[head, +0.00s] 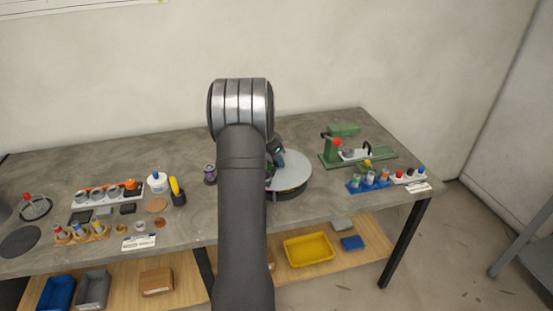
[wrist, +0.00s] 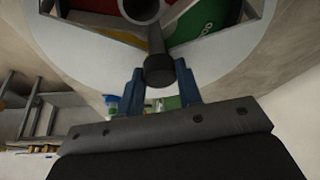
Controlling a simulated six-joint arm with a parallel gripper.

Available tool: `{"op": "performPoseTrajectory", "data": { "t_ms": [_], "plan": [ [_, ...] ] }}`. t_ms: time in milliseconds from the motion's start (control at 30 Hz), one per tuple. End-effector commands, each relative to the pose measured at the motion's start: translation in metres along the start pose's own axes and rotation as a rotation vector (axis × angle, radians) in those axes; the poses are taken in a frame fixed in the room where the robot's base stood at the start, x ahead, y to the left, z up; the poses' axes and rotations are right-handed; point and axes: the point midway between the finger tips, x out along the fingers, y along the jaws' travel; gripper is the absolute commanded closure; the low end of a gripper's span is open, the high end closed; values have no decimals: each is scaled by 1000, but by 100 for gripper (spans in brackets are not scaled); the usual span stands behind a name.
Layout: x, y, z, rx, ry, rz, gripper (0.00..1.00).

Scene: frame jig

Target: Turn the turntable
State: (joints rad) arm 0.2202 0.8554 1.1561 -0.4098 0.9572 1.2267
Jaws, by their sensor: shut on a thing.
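The turntable (head: 293,168) is a pale grey disc on a dark base, on the workbench just right of my arm in the head view. My arm covers its left part. In the wrist view the turntable (wrist: 75,55) fills the top, with a pale rim and red, green and yellow areas showing in openings. A dark round-ended handle (wrist: 158,72) sticks out from its hub toward my gripper. My gripper (wrist: 160,82) has its two blue fingers on either side of this handle and is shut on it. In the head view the gripper is mostly hidden behind my arm.
A green press-like machine (head: 342,145) stands right of the turntable. A blue rack (head: 367,183) with several small pots sits nearer the front right edge. A yellow-topped bottle (head: 176,190) and a purple-topped can (head: 209,172) stand left of my arm.

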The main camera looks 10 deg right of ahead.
Motion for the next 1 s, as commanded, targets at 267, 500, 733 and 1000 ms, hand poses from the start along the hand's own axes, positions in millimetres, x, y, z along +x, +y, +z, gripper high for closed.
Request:
{"op": "performPoseTrajectory", "data": {
  "t_ms": [267, 500, 733, 1000],
  "plan": [
    [0, 1, -1, -127, 1, -54, 100],
    [0, 1, -1, -237, 1, -100, 100],
    [0, 2, -1, -344, 1, -143, 100],
    [0, 2, -1, -468, 1, -196, 100]
  ]
}}
